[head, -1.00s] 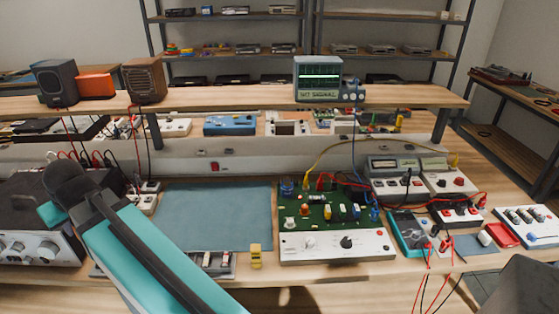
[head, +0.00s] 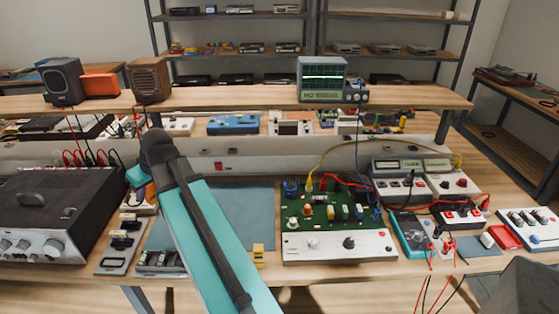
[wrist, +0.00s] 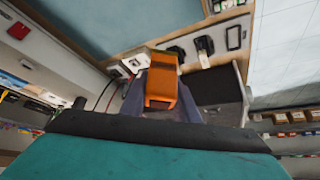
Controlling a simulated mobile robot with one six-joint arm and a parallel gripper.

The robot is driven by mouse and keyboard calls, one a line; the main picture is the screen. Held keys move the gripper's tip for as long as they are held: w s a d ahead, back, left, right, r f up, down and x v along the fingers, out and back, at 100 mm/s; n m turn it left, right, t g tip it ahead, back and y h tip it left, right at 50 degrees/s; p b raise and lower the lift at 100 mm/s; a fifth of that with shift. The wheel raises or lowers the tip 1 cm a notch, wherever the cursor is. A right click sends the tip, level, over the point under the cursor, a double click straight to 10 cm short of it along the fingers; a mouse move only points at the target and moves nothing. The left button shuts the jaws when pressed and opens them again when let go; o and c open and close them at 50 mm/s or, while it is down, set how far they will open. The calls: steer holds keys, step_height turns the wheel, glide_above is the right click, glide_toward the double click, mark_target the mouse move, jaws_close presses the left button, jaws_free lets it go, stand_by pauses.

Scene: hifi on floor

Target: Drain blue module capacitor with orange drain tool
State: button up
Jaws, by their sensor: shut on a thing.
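My gripper (wrist: 160,98) is shut on the orange drain tool (wrist: 163,78) in the wrist view, with a grey finger on either side. In the head view a small orange part of the tool (head: 150,192) shows beside my teal arm, which hides most of the gripper. A blue box (head: 232,124) sits at the back of the bench. A green circuit board (head: 330,210) right of my arm carries a blue cylinder (head: 291,188) at its back left corner. I cannot tell which is the blue module. The tool is well left of the board.
A black amplifier (head: 50,205) stands at the left. A blue mat (head: 245,210) lies partly behind my arm. Grey tool holders (head: 115,262) and a yellow piece (head: 258,255) sit near the front edge. Meters and wires (head: 415,235) crowd the right.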

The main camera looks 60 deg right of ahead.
steer(key=s+d, duration=0.3)
steer(key=d, duration=0.8)
steer(key=n+p, duration=0.1)
steer(key=p, duration=0.1)
glide_above(286, 184)
steer(key=shift+w+d+f, duration=0.15)
steer(key=shift+f, duration=0.25)
steer(key=shift+f+b, duration=0.2)
steer(key=shift+b, duration=0.1)
steer(key=shift+f+b, duration=1.7)
steer(key=shift+f, duration=1.55)
steer(key=shift+f, duration=0.15)
stand_by(1.1)
